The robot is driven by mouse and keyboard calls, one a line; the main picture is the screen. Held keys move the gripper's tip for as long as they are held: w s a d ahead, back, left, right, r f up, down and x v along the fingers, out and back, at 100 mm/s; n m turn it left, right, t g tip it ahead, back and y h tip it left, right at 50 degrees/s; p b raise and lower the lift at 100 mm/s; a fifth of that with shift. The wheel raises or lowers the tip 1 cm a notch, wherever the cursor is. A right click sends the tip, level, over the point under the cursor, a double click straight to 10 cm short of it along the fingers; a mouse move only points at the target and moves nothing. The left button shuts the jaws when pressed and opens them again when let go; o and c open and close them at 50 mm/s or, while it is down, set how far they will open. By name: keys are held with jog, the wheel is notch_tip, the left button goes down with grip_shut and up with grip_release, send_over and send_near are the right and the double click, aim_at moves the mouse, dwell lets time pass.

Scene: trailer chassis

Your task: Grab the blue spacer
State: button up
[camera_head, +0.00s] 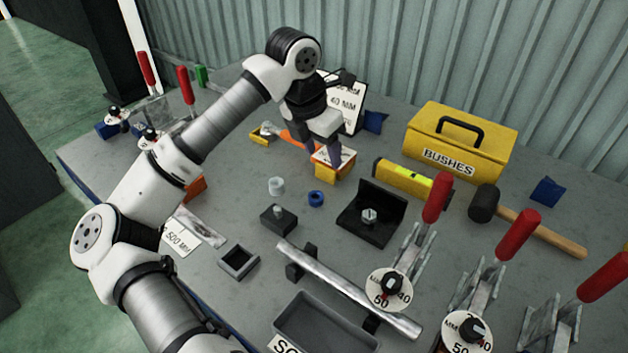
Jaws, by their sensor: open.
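The blue spacer (316,198) is a small ring lying on the grey bench, near the middle of the head view. My gripper (326,160) is open and points down, above and behind the spacer. The gripper is apart from the spacer, and nothing hides the spacer.
A white spacer (276,185) and a dark block (279,219) sit left of the blue spacer. A black angled fixture (372,212) stands right. A metal bar (345,287), a grey tray (335,325) and red-handled clamps (436,199) are in front. A yellow BUSHES box (460,145) stands behind.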

jog(key=w+a+f+y, duration=0.1)
jog(key=a+f+y, duration=0.1)
jog(key=a, duration=0.1)
jog(key=p, duration=0.2)
send_near(315, 192)
jog(key=shift+s+f+h, duration=0.15)
jog(key=shift+s+f, duration=0.1)
jog(key=shift+f, duration=0.25)
jog(key=shift+s+f+h, duration=0.15)
jog(key=shift+s+f, duration=0.1)
jog(key=shift+f, duration=0.25)
jog(key=shift+w+d+f+p, duration=0.1)
jog(key=shift+f+p, duration=0.2)
jog(key=shift+f, duration=0.75)
jog(key=shift+w+d+f+p, duration=0.15)
jog(key=shift+f+p, duration=0.15)
jog(key=shift+f, duration=0.75)
jog(key=shift+w+d+f+p, duration=0.1)
jog(key=shift+f+p, duration=0.2)
jog(key=shift+f, duration=0.75)
jog(key=shift+a, duration=0.1)
jog(key=c, duration=1.1)
